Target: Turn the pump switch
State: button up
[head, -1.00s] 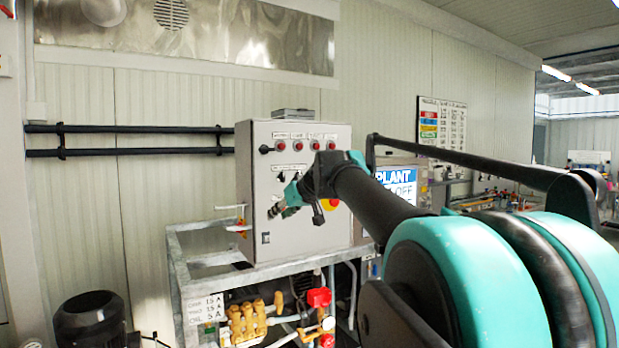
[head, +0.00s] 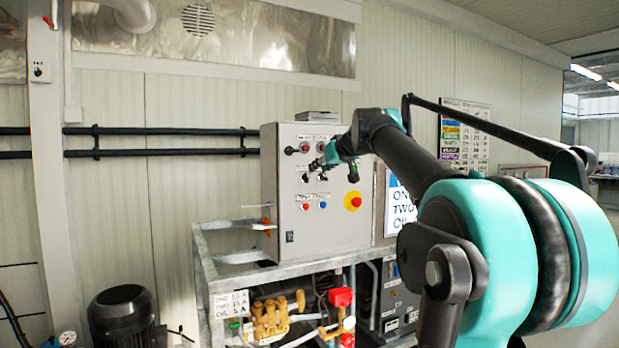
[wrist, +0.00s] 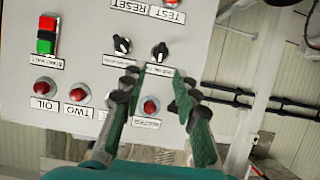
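The grey control panel (head: 285,229) stands ahead in the head view. In the wrist view its labels appear upside down. Two black rotary switches with white pointers show there, a left one (wrist: 122,45) and a right one (wrist: 159,52). I cannot tell for sure which one is the pump switch. My gripper (wrist: 157,88) is open and empty, its two fingers apart. In the picture the right switch lies just beyond the gap between the fingertips; contact is not visible. In the head view my gripper (head: 318,170) is in front of the panel's upper part and hides some controls.
A red lamp (wrist: 151,105) shows between the fingers. More red lamps, marked TWO (wrist: 77,94) and OIL (wrist: 42,88), and a green-and-red button block (wrist: 46,35) are nearby. A yellow-ringed red button (head: 353,201) is on the panel. A metal frame (head: 210,275) stands below.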

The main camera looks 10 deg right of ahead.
aim_at(308, 177)
jog(key=x, duration=0.8)
jog(key=shift+w+a+f, duration=0.1)
jog(key=shift+w+f, duration=0.1)
jog(key=shift+w, duration=0.05)
jog(key=shift+c, duration=0.3)
grip_shut()
